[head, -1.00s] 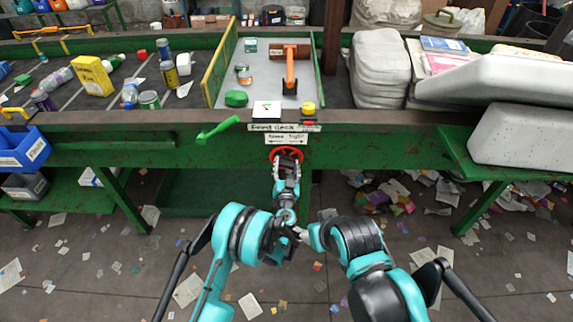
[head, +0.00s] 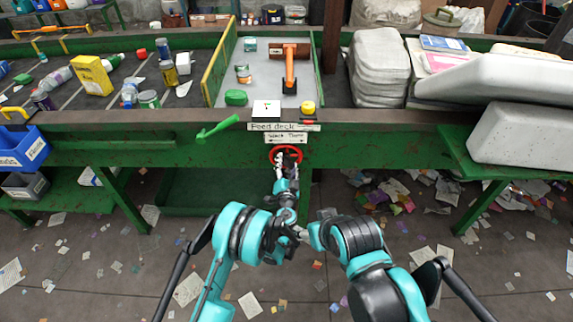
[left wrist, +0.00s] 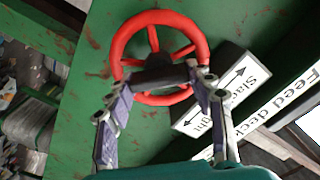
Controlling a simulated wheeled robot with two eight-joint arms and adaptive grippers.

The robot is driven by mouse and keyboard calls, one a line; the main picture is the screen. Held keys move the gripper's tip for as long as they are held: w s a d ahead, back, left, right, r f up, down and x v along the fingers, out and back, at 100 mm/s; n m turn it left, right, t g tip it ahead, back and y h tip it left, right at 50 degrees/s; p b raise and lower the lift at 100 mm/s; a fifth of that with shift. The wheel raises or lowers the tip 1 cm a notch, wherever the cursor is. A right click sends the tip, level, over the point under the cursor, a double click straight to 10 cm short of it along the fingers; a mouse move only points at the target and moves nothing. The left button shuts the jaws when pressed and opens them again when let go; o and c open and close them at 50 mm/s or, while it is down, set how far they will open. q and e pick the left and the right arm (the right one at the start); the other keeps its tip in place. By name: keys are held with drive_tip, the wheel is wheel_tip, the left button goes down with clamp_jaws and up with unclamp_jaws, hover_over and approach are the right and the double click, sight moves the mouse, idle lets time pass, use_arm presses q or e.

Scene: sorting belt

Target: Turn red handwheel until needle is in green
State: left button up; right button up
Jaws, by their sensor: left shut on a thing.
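The red handwheel (head: 286,155) is mounted on the green front side of the feed deck, and it fills the top of the left wrist view (left wrist: 201,35). My left gripper (head: 281,162) reaches up to it from below. The gauge (head: 267,106) is a white panel on the deck edge above the wheel, with a small green mark. Its needle is too small to read. My right gripper is not visible.
A "Feed deck" label (head: 284,127) and an arrowed label (head: 286,138) sit above the wheel. A green lever (head: 217,129) sticks out to the left. A yellow button (head: 308,107) is right of the gauge. Paper litters the floor.

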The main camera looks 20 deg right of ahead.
use_arm(q)
drive_tip(key=shift+m, duration=1.2)
drive_tip(key=o, duration=1.2)
drive_tip(key=shift+d, duration=0.1)
drive_tip(key=shift+c, duration=0.2)
